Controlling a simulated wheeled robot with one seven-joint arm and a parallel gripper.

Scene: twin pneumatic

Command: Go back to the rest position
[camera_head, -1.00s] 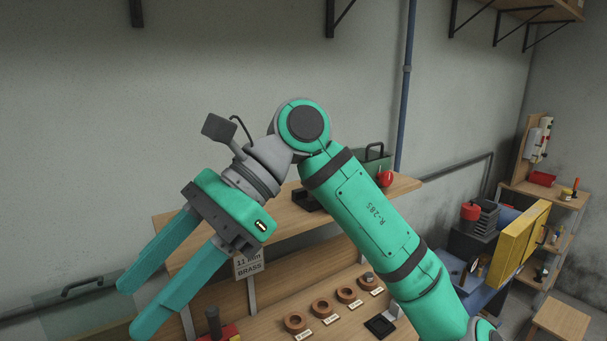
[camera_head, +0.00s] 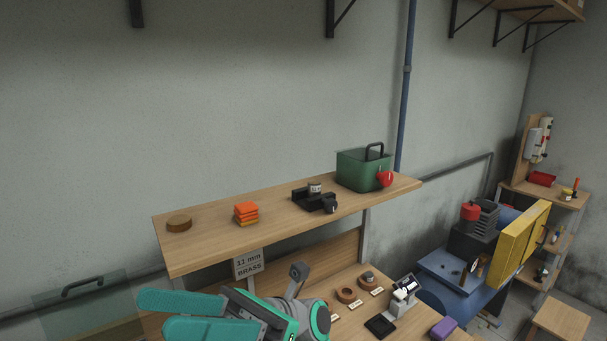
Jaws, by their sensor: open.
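My gripper (camera_head: 188,315) is at the bottom of the head view, left of centre, in front of the workbench. Its two teal fingers point left and stand apart with nothing between them. My wrist and a small grey block on it show just to the right, and the rest of my arm is below the picture's edge.
The upper shelf (camera_head: 225,249) holds a wooden disc (camera_head: 179,223), orange pads (camera_head: 246,213), a black fixture (camera_head: 314,199) and a green box (camera_head: 362,171) with a red padlock. Wooden rings (camera_head: 346,295) and a purple block (camera_head: 443,328) lie on the bench below. A blue machine (camera_head: 449,268) stands at right.

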